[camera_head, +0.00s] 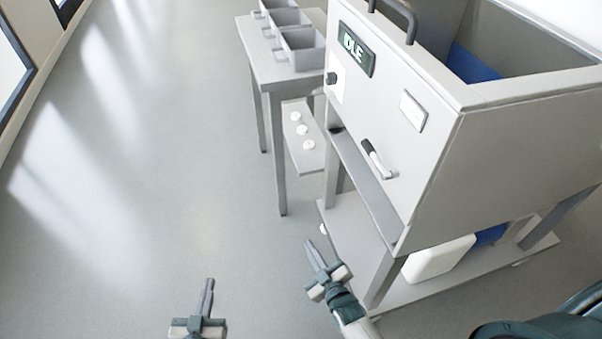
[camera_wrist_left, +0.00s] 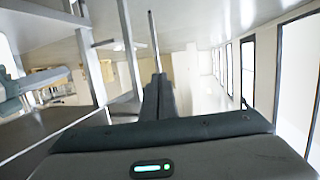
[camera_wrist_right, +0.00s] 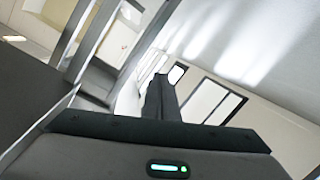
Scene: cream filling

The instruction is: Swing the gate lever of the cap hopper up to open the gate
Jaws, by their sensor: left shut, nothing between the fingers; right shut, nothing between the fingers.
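The cap hopper (camera_head: 400,120) is a large pale grey box on a stand at the right of the head view. A small lever (camera_head: 376,159) with a dark upper end and a pale lower end sits low on its front face, slanting down to the right. I take it for the gate lever. My left gripper (camera_head: 209,286) is shut and empty over open floor, far left of the lever. My right gripper (camera_head: 315,253) is shut and empty, below and left of the lever, apart from it. The lever cannot be made out in either wrist view.
A dark sign (camera_head: 356,49) reading IDLE and a black knob (camera_head: 332,78) are on the front face. A side table (camera_head: 262,70) holds grey bins (camera_head: 301,47). Several white caps lie on a low shelf (camera_head: 306,155). A white container (camera_head: 438,258) stands underneath. The floor at left is clear.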

